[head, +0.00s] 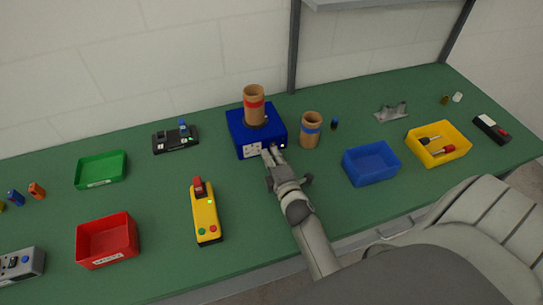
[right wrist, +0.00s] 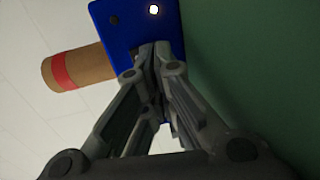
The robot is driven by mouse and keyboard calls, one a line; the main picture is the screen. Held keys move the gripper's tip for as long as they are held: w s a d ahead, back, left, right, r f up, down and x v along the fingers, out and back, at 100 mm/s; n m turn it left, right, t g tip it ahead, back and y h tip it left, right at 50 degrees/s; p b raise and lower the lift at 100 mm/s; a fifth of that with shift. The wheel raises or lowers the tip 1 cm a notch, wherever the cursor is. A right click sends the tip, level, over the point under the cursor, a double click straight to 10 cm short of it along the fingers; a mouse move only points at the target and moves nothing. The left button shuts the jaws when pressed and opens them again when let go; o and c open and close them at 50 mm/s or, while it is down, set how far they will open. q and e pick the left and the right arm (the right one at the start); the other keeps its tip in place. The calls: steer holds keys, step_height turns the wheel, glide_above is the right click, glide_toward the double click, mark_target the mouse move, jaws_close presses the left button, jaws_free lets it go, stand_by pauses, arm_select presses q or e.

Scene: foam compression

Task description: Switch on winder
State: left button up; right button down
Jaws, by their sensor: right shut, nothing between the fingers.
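The winder looks to be the blue box (head: 241,137) at the back middle of the bench. A brown cylinder with a red band (head: 254,104) stands upright on its top. A pale panel (head: 253,149) with small dark marks is on its front. My right gripper (head: 271,150) is shut and empty, its fingertips at the right part of that front. In the right wrist view the shut fingertips (right wrist: 155,48) overlap the blue face (right wrist: 125,35), and a small light glows (right wrist: 153,9) on it. Whether the tips touch is hard to tell. My left gripper is not in view.
A brown cylinder with a blue band (head: 310,130) stands close right of the box. A yellow device (head: 206,217), a black device (head: 175,139), and red (head: 107,240), green (head: 101,170), blue (head: 371,163) and yellow trays (head: 438,142) stand around. The green bench (head: 150,200) has free room between them.

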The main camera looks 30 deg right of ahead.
steer(key=shift+r, duration=0.15)
steer(key=shift+w+r, duration=0.15)
steer(key=shift+r, duration=0.2)
step_height(320, 180, up, 9)
steer(key=shift+r, duration=0.1)
